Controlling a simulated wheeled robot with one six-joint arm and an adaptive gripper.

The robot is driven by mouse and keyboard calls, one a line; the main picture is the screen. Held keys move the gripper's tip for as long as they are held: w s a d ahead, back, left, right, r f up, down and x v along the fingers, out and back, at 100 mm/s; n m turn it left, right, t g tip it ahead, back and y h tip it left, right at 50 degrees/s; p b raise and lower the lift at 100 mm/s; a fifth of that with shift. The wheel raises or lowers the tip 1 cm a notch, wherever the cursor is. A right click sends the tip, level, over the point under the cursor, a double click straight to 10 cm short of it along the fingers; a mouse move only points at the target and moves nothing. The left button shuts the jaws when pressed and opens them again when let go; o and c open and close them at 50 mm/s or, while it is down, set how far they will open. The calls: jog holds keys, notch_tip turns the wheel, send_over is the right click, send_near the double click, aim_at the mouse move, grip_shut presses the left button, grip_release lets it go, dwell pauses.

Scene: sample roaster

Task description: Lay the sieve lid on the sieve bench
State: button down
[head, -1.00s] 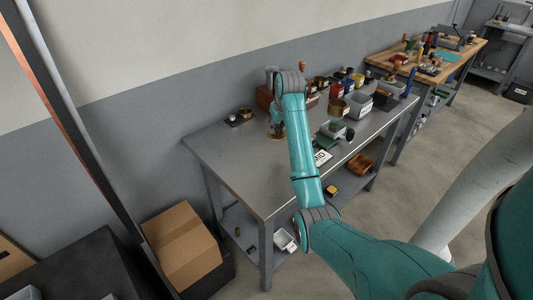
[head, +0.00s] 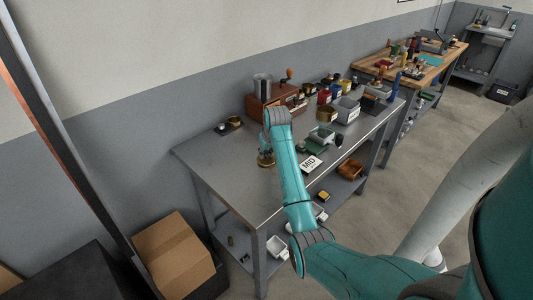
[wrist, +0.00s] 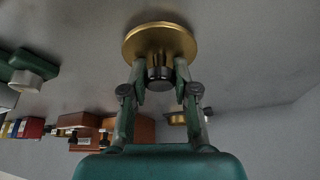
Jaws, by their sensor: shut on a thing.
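The sieve lid is a round brass disc with a dark knob. In the wrist view the lid (wrist: 150,40) is beyond my fingertips, and its knob is pinched between them. My gripper (wrist: 160,74) is shut on that knob. In the head view the lid (head: 266,163) is low over the left half of the grey metal sieve bench (head: 225,170), below my gripper (head: 267,151). A dark shadow lies close beside the lid's edge. I cannot tell whether the lid touches the bench top.
A small brass-and-dark item (head: 231,124) stands at the bench's back left. A brown wooden box (head: 262,105) with a metal cylinder stands behind. A MID card (head: 312,163) and green device (head: 322,138) are to the right. The bench's front left is bare.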

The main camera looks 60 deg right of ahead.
jog(key=shift+f, duration=0.15)
jog(key=c, duration=0.9)
grip_release()
jog(key=v, duration=1.2)
jog(key=shift+r, duration=0.2)
jog(key=shift+f, duration=0.1)
